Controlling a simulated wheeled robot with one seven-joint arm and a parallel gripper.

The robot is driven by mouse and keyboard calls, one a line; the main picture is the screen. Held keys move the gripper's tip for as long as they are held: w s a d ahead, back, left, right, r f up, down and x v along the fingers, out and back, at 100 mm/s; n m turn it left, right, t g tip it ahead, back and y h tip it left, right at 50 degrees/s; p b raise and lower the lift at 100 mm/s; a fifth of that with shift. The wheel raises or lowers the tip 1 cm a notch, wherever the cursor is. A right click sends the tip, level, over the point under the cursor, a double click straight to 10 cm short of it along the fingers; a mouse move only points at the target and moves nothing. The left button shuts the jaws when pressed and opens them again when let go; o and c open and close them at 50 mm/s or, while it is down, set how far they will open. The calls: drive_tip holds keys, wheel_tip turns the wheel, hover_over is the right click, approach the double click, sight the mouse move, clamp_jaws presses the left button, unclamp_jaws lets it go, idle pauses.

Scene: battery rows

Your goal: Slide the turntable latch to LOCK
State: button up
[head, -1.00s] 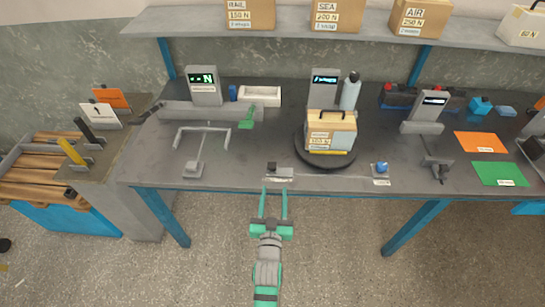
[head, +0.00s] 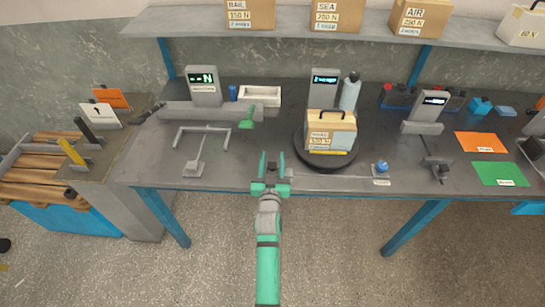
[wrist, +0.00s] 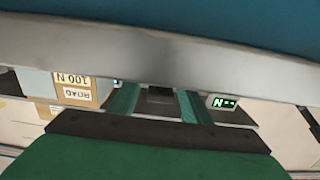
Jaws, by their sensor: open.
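The round dark turntable (head: 325,164) stands on the bench with a cream and grey case (head: 331,131) on it. A thin rail (head: 335,176) runs along the bench's front edge to a blue knob (head: 381,167) with a small label. My gripper (head: 272,157) is open at the rail's left end, over the front edge. It hides the small grey block there in the head view. In the wrist view a dark block (wrist: 160,95) shows between the two green fingers, apparently this slider; contact cannot be told. The LOCK marking is not readable.
A grey T-shaped stand (head: 196,167) is left of my gripper, and a display reading N (head: 204,86) is behind it. The bench front edge (wrist: 150,45) crosses the wrist view. Orange (head: 481,142) and green (head: 499,173) mats lie at right.

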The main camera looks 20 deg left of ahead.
drive_tip(key=shift+w+a, duration=0.2)
drive_tip(key=shift+w, duration=0.45)
drive_tip(key=shift+c, duration=0.6)
clamp_jaws()
